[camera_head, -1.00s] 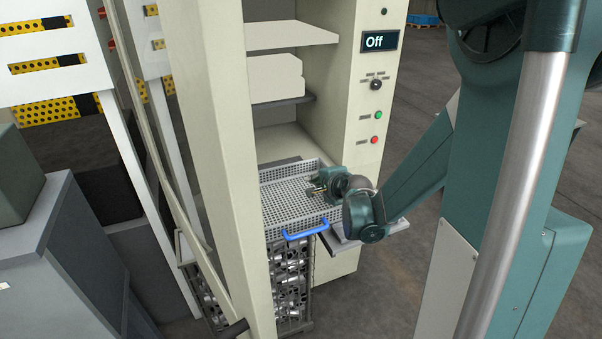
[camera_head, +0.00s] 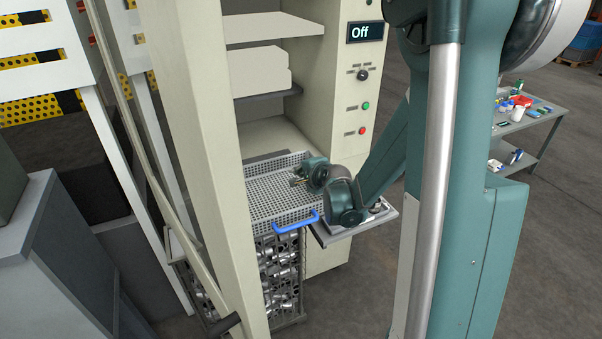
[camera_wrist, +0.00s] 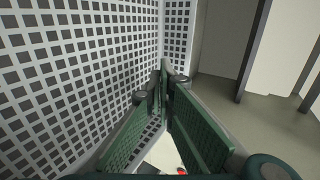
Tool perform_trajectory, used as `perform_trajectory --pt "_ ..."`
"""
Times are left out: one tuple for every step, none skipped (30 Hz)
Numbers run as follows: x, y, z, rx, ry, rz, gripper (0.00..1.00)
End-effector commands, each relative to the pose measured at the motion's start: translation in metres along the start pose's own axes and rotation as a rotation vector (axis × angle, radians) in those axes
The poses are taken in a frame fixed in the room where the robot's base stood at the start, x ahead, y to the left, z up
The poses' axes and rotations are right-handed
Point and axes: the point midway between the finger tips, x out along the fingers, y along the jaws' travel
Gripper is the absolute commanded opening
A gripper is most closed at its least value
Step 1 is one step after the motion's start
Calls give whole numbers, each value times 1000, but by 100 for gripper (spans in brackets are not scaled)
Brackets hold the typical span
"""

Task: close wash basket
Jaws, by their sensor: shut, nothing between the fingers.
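The wash basket (camera_head: 262,231) is a grey perforated tray with a blue handle (camera_head: 296,222) on its front edge. It sticks out of the front of the cream machine. My gripper (camera_head: 296,182) is over the right part of the basket, with its fingers pointing left. In the wrist view, the perforated basket (camera_wrist: 60,80) fills the left side. The green fingers of my gripper (camera_wrist: 166,68) are together at their tips, with nothing between them. Whether they touch the basket wall I cannot tell.
A cream machine (camera_head: 335,95) with an "Off" display (camera_head: 366,31) stands behind the basket. A rack of metal parts (camera_head: 281,275) is below the basket. A side table (camera_head: 535,125) with small items stands at the right.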

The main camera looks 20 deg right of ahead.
Motion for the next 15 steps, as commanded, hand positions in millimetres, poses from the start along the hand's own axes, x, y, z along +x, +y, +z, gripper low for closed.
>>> perform_trajectory --pt "6 0 0 -1 0 0 0" --pt "8 0 0 -1 0 0 0" --pt "12 0 0 -1 0 0 0" --pt "15 0 0 -1 0 0 0" --pt "18 0 0 -1 0 0 0" --pt "22 0 0 -1 0 0 0" --pt "25 0 0 -1 0 0 0" --pt "28 0 0 0 0 0 0" --pt "32 0 0 0 0 0 0" --pt "35 0 0 0 0 0 0" --pt "38 0 0 1 0 0 0" --pt "42 0 0 1 0 0 0" --pt "44 0 0 0 0 0 0" --pt "47 0 0 0 0 0 0" --pt "51 0 0 0 0 0 0"
